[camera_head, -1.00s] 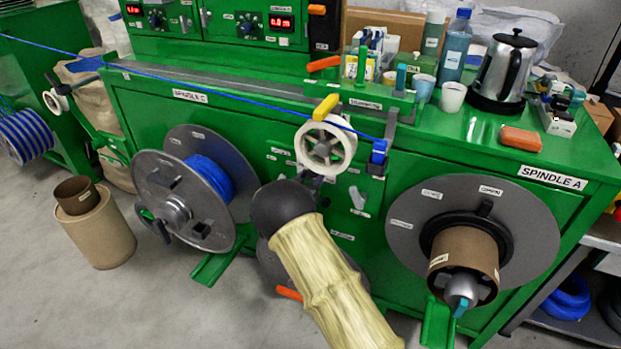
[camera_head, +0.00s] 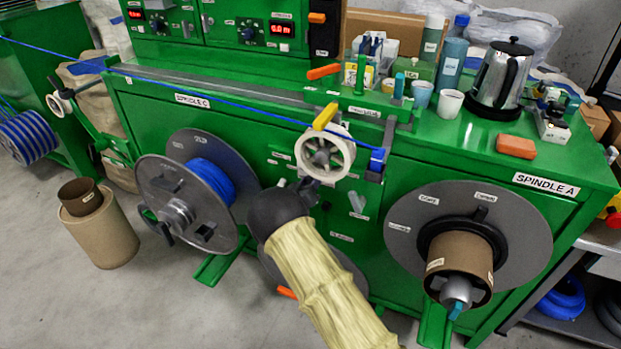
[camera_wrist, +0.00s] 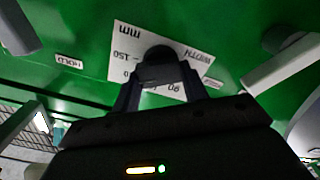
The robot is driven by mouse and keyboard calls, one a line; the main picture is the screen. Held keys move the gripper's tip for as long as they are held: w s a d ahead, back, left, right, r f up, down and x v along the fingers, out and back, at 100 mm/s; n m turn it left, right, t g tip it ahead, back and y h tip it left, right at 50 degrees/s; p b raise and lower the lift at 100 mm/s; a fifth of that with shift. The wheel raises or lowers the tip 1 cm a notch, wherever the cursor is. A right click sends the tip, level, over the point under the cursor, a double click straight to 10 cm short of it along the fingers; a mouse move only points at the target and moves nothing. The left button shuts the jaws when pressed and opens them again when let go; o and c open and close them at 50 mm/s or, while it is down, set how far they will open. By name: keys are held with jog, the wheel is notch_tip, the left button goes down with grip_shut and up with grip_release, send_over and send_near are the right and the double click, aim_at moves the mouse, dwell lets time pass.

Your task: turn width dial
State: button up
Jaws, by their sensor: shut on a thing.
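The width dial (camera_wrist: 158,58) is a dark round knob on a white scale plate (camera_wrist: 125,42) on the green panel, seen in the wrist view. The plate reads WIDTH and mm, with numbers around the knob, upside down in the picture. My gripper (camera_wrist: 160,75) has its two dark fingers on either side of the knob and is shut on it. In the head view my gripper (camera_head: 307,186) reaches the front of the green machine, just below the white guide wheel (camera_head: 325,151). There my arm and the wheel hide the dial.
A HOLD label (camera_wrist: 69,61) sits beside the scale plate. A grey lever (camera_wrist: 284,62) stands close to my gripper at the right of the wrist view. The spindle C reel (camera_head: 188,200) and the spindle A disc (camera_head: 400,220) flank my arm. Blue cable (camera_head: 225,107) runs overhead.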

jog(key=shift+a+n+p, duration=0.2)
jog(key=shift+n+p, duration=0.45)
jog(key=shift+n, duration=0.95)
jog(key=o, duration=1)
jog(key=shift+s, duration=0.1)
jog(key=p+v, duration=0.1)
jog(key=v, duration=1.6)
jog(key=shift+s, duration=0.1)
